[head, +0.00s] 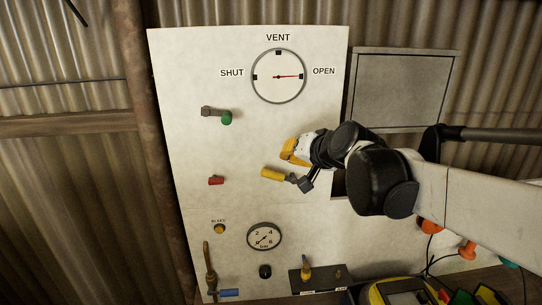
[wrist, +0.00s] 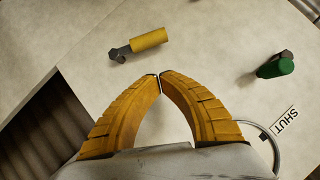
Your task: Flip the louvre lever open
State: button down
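A lever with a yellow grip (head: 272,174) and a dark pivot sits on the white panel (head: 190,150), its grip pointing left. It also shows in the wrist view as a yellow-gripped lever (wrist: 150,39), just beyond my fingertips. A green-knobbed lever (head: 226,117) is higher up on the left and appears at the right of the wrist view (wrist: 275,67). No label shows which is the louvre lever. The VENT dial (head: 279,90) has its red needle at OPEN. My gripper (head: 290,152) is above the yellow grip in the picture; its fingertips (wrist: 160,76) meet, empty.
A red knob (head: 216,180) is on the panel's left. A pressure gauge (head: 264,236) and a brass-coloured fitting (head: 306,272) are lower down. A grey framed plate (head: 405,90) is at the upper right. Coloured items and cables crowd the lower right. The panel between the levers is bare.

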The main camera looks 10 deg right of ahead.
jog(key=a+v, duration=0.1)
jog(key=v, duration=0.6)
jog(key=s+d+f+n+g+h+b, duration=0.1)
jog(key=s+d+f+b, duration=0.1)
jog(key=s+f+b, duration=0.5)
jog(key=s+d+f+n+g+h+b, duration=0.1)
jog(key=s+f+b, duration=0.6)
jog(key=f+b, duration=0.7)
jog(key=s+d+f+n+g+h+b, duration=0.1)
jog(key=s+f+b, duration=0.6)
jog(key=f, duration=2.3)
jog(key=d+g+h+b, duration=0.1)
jog(key=b, duration=0.3)
jog(key=shift+s+d+g+b, duration=0.3)
jog(key=shift+d+b, duration=0.05)
jog(key=shift+d, duration=0.05)
jog(key=shift+f, duration=0.1)
